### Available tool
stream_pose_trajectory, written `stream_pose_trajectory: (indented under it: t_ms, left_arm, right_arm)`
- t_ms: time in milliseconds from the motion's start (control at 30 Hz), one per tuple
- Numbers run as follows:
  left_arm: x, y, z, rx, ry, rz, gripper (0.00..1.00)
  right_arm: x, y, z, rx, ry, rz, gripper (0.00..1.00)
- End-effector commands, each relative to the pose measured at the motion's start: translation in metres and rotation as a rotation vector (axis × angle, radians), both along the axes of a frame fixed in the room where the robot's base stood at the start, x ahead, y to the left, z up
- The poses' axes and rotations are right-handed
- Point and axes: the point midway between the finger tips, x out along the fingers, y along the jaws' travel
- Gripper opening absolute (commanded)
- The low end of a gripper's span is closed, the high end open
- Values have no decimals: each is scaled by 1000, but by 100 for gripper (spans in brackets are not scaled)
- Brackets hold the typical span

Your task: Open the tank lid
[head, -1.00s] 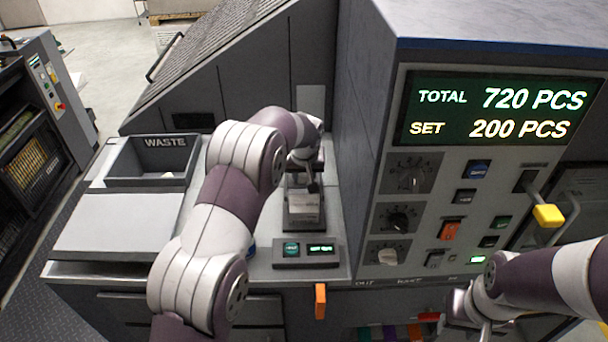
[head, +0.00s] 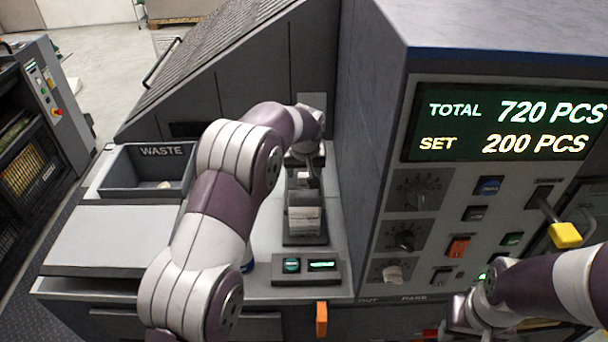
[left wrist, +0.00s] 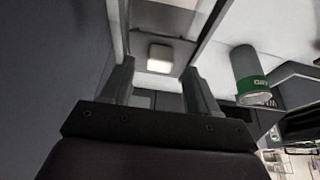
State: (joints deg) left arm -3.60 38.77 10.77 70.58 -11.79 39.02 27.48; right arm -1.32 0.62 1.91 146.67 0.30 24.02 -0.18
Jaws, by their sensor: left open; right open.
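The tank (head: 304,222) is taken to be the small grey box with a pale front that stands on the bench behind the green-lit button panel. My left gripper (head: 303,168) is over its back part, and my arm hides some of it. The left wrist view shows the two fingers (left wrist: 157,85) apart with nothing between their tips. A pale square piece (left wrist: 160,58) on a dark surface lies just beyond them; I cannot tell whether it is the lid's handle. My right gripper (head: 466,312) is low in front of the control panel, its fingers hard to make out.
A waste bin (head: 118,178) with a small pale scrap stands left of my left arm. The tall machine (head: 355,130) walls off the right side. A yellow-ended lever (head: 565,235) juts out near my right arm. The left wrist view shows a green-labelled bottle (left wrist: 248,72).

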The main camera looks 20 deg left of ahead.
Motion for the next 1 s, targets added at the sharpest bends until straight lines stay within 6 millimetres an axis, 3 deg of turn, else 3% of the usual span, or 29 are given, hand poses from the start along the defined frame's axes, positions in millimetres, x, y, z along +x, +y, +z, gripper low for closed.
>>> stream_pose_trajectory:
  t_ms: [100, 300, 500, 833, 933, 1000]
  left_arm:
    - [-11, -4, 28, 0, -7, -2, 60]
    - [-29, -8, 74, 0, -7, -1, 60]
    - [-37, -10, 93, 0, -5, -1, 60]
    - [-32, -12, 95, 11, -24, -47, 60]
    - [-53, -16, 57, 19, 30, -149, 60]
    - [-88, -16, 31, 18, 80, -217, 60]
  right_arm:
    - [0, 0, -13, 0, 0, 0, 43]
    - [0, 0, -22, 0, 0, 0, 43]
    - [0, 0, -23, 0, 0, 0, 43]
    - [0, 0, -23, 0, 0, 0, 43]
    - [0, 0, -23, 0, 0, 0, 43]
    - [0, 0, -23, 0, 0, 0, 43]
